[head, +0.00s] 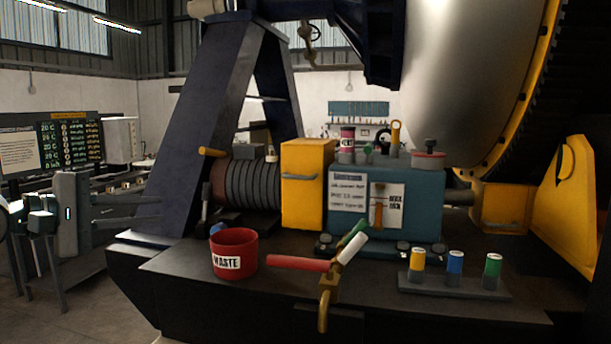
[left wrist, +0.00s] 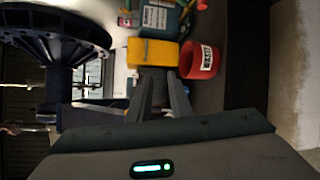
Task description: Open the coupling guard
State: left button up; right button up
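The coupling guard, a yellow box (head: 306,190) with a grey handle (head: 299,177) on its front, sits between a dark ribbed motor (head: 250,184) and a teal gearbox housing (head: 412,195). It looks closed. The yellow guard also shows in the left wrist view (left wrist: 150,52), beyond my fingertips. My left gripper (head: 157,208) is at the far left of the head view, well apart from the guard, its fingers pointing right. In the left wrist view its two fingers (left wrist: 162,76) are spread with nothing held between them. My right gripper is in neither view.
A red waste bin (head: 234,255) stands at the bench's front left. A brass valve (head: 329,287) with red, white and green handles is at the front edge. A rack (head: 455,286) holds yellow, blue and green cylinders. A dark slanted post (head: 200,120) rises behind my left gripper.

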aim_at(306, 163)
jog(key=i+l, duration=0.95)
jog(key=i, duration=0.15)
jog(key=k+l+z, duration=0.05)
